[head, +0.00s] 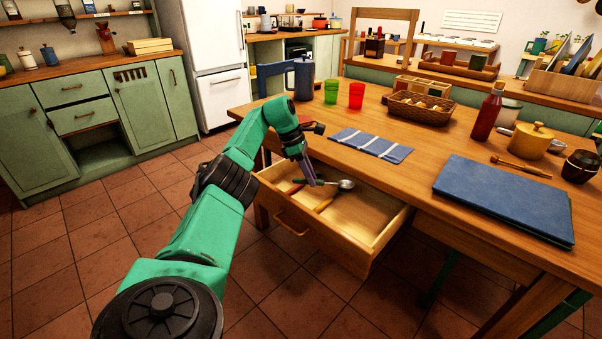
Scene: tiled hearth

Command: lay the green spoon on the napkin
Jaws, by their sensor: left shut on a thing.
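The napkin (371,145) is blue with white stripes and lies flat near the table's front edge, behind the open drawer. My left gripper (312,181) points down into the drawer and is shut on the green spoon. The spoon's metal bowl (346,184) sticks out to the right of the fingers. Its handle is small in view and partly hidden by the gripper. I cannot tell whether the spoon touches the drawer floor. My right gripper is not in view.
The open drawer (385,237) also holds an orange-handled utensil (325,205). Behind the napkin stand a blue pitcher (304,78), green cup (331,91), red cup (356,96) and wicker basket (420,109).

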